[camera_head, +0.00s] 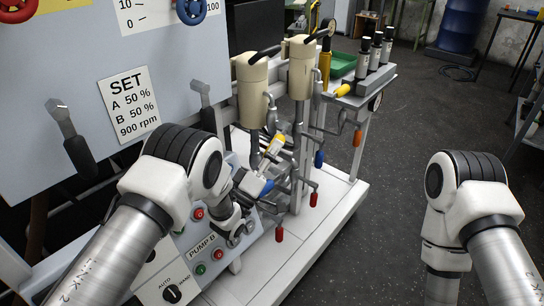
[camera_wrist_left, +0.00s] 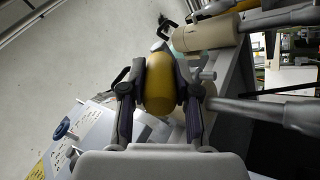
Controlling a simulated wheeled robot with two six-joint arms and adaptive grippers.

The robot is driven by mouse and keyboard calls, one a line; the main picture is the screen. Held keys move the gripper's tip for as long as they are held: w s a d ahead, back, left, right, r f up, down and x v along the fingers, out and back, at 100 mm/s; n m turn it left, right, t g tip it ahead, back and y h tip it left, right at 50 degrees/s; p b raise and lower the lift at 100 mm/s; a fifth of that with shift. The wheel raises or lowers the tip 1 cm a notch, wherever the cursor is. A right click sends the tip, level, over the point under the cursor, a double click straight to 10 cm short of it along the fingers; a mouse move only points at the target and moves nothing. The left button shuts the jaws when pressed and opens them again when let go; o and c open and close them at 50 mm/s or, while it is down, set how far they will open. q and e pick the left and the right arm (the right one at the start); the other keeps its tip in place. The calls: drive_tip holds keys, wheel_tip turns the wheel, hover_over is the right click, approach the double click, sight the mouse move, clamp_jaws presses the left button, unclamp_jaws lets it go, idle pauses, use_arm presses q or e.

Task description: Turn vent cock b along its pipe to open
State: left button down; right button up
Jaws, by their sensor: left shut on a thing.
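A yellow handle (camera_head: 279,142) stands tilted among the pipes below the two cream cylinders; I see no letter on it, so I cannot tell if it is vent cock b. In the left wrist view the yellow handle (camera_wrist_left: 160,85) fills the gap between the fingers. My left gripper (camera_head: 273,150) is shut on it, small and partly hidden in the head view; it shows clearly in the left wrist view (camera_wrist_left: 160,98). The handle's pipe joint is hidden. My right arm is at the right, but its gripper is out of view.
A blue handle (camera_head: 267,188) lies close by the left gripper. Red handles (camera_head: 279,235) hang lower, with an orange one (camera_head: 357,138) farther right. Cream cylinders (camera_head: 251,88) stand above. The pump B panel (camera_head: 200,245) is in front. The dark floor to the right is open.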

use_arm(q)
drive_tip(key=shift+w+r, duration=0.1)
idle(0.3)
drive_tip(key=c, duration=0.8)
unclamp_jaws()
drive_tip(key=shift+c, duration=0.2)
drive_tip(key=shift+d, duration=0.1)
